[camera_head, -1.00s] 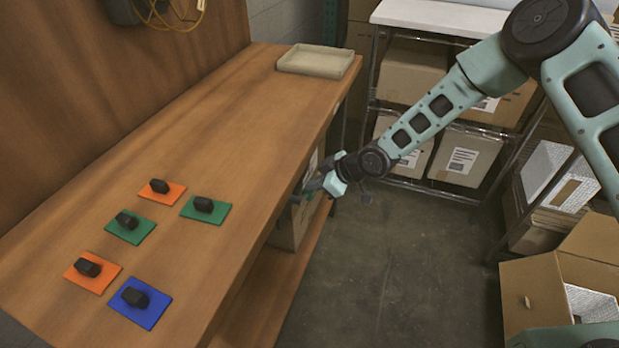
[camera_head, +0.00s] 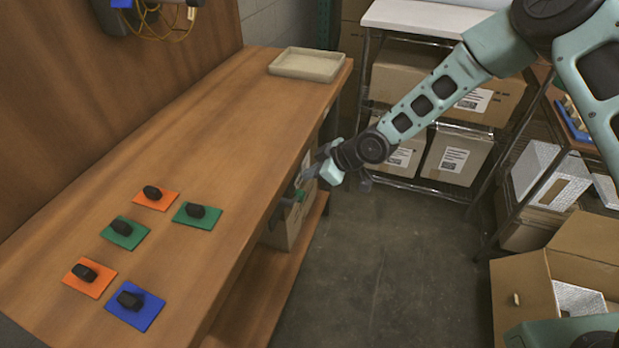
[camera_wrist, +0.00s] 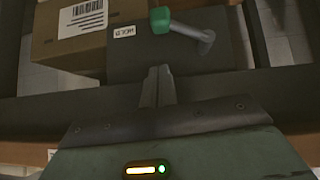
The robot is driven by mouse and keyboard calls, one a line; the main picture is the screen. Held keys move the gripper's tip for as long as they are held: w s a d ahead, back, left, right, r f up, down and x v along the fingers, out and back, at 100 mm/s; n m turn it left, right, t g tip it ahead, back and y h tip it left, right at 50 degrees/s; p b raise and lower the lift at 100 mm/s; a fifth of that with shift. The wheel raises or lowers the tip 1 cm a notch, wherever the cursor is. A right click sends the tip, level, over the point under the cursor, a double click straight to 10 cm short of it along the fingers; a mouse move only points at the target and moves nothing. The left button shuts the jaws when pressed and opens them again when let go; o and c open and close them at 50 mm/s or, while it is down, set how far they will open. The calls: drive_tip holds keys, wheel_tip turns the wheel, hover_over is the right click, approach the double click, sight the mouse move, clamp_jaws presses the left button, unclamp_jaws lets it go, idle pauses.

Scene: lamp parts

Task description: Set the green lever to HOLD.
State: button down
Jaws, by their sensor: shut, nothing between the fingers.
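The green lever has a green knob (camera_wrist: 175,22) on a grey shaft, in the wrist view at the top. It is mounted on a dark panel (camera_wrist: 140,58) with a white HOLD label (camera_wrist: 124,31) left of the knob. The shaft runs right and slightly down from the knob to its pivot. In the head view, the knob (camera_head: 300,195) shows small at the bench's right side. My gripper (camera_wrist: 160,72) is shut and empty, its tips below the knob in the wrist picture and apart from it. In the head view, my gripper (camera_head: 306,177) is beside the bench edge, close to the lever.
The wooden bench (camera_head: 220,120) holds several coloured plates with black knobs and a beige tray (camera_head: 308,65). A cardboard box (camera_wrist: 75,40) is behind the panel. Shelves with boxes (camera_head: 455,157) stand behind my arm. An open carton (camera_head: 530,300) is at lower right. The floor between is clear.

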drive_tip(key=v, duration=0.7)
drive_tip(key=shift+d+r, duration=0.25)
drive_tip(key=shift+d, duration=0.05)
drive_tip(key=shift+w, duration=0.1)
drive_tip(key=s+d+r+m+g+h+p, duration=0.1)
drive_tip(key=s+d+r+m+h+p, duration=0.1)
drive_tip(key=s+r, duration=0.6)
drive_tip(key=s+d+r+m+g+h+p, duration=0.1)
drive_tip(key=s+d+r+m+h+p, duration=0.1)
drive_tip(key=s+r, duration=0.6)
drive_tip(key=s+d+r+m+g+h+p, duration=0.1)
drive_tip(key=s+d+r+m+h+p, duration=0.1)
drive_tip(key=s+r, duration=0.7)
drive_tip(key=s+d+h+p, duration=0.1)
drive_tip(key=s+d+p, duration=0.1)
drive_tip(key=s, duration=0.4)
drive_tip(key=shift+s+m+g+h+p, duration=0.3)
drive_tip(key=shift+s+m+g+p, duration=0.1)
